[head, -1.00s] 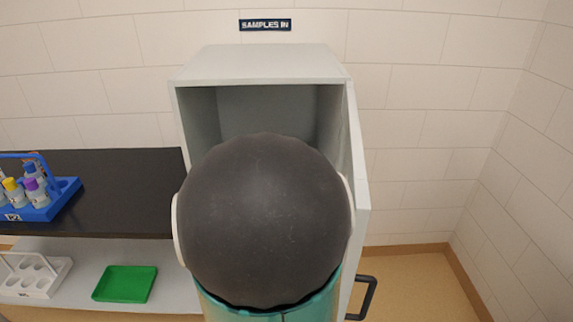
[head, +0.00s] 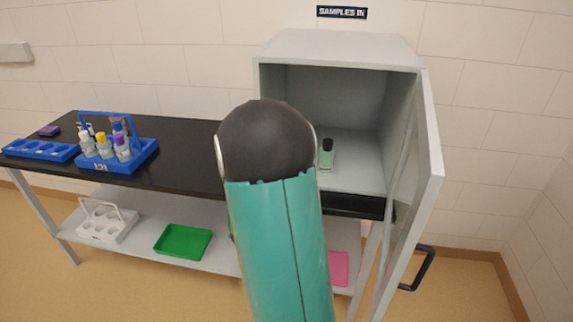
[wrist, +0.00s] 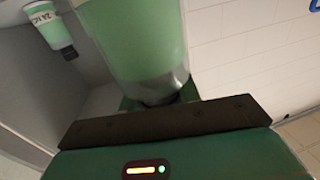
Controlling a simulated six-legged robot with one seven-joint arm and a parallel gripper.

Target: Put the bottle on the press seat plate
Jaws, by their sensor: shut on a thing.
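A bottle of pale green liquid (wrist: 140,40) fills the upper middle of the wrist view, close to the camera. My gripper (wrist: 165,100) is shut on it at its narrower end, which is partly hidden behind the gripper's dark bar. In the head view my arm hides the gripper and this bottle. A second green bottle with a black cap (head: 326,156) stands upright in the open cabinet; a labelled green bottle also shows at the upper left of the wrist view (wrist: 45,22), apart from my gripper. I cannot make out the press or its seat plate.
The cabinet (head: 335,48) has its door (head: 410,190) swung open on the right. A black bench (head: 180,190) holds a blue rack (head: 145,160) of several bottles. A green tray (head: 183,241) and white rack (head: 107,222) lie on the lower shelf. Floor is clear at right.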

